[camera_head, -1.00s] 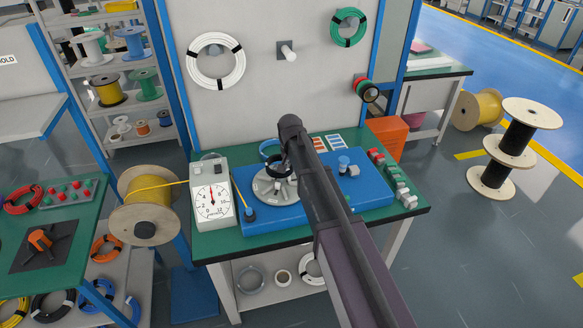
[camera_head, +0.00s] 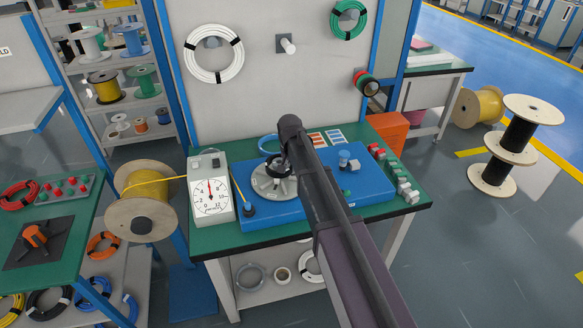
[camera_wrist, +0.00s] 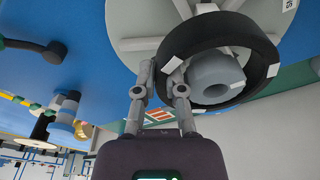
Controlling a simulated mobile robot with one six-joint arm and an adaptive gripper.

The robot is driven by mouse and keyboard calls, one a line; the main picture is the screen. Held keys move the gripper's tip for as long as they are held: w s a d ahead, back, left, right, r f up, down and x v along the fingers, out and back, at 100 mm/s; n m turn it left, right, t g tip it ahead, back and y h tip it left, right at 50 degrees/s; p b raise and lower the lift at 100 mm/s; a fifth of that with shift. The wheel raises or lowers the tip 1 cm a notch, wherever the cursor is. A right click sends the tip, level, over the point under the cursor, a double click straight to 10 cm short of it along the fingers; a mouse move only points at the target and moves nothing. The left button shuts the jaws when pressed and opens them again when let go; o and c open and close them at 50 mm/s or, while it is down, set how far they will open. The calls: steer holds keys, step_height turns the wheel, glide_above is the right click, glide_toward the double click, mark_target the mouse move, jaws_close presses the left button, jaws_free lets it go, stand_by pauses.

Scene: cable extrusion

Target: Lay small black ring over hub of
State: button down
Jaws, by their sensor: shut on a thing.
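A small black ring (camera_wrist: 262,45) with white marks is in the fingers of my gripper (camera_wrist: 165,80), which is shut on its near wall. In the wrist view the ring appears around the grey hub (camera_wrist: 215,75), with the hub off-centre inside it. I cannot tell how far down the hub it sits. The hub stands on a round grey disc (camera_wrist: 125,20). The head view shows the disc (camera_head: 268,190) on a blue base; my arm hides part of it and most of the gripper.
The blue base (camera_head: 335,205) lies on a green bench top. A dial gauge (camera_head: 210,200) stands left of it. A blue ring (camera_head: 268,143) lies behind the disc. A blue-topped post (camera_head: 344,158) and several red and green parts are to the right.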

steer(key=shift+f+b, duration=0.6)
steer(key=shift+f, duration=0.05)
steer(key=shift+f+b, duration=0.65)
steer(key=shift+f, duration=0.05)
stand_by(0.8)
steer(key=c, duration=0.6)
jaws_free()
steer(key=shift+c, duration=0.2)
steer(key=shift+a, duration=0.1)
steer(key=shift+w+a+r, duration=0.1)
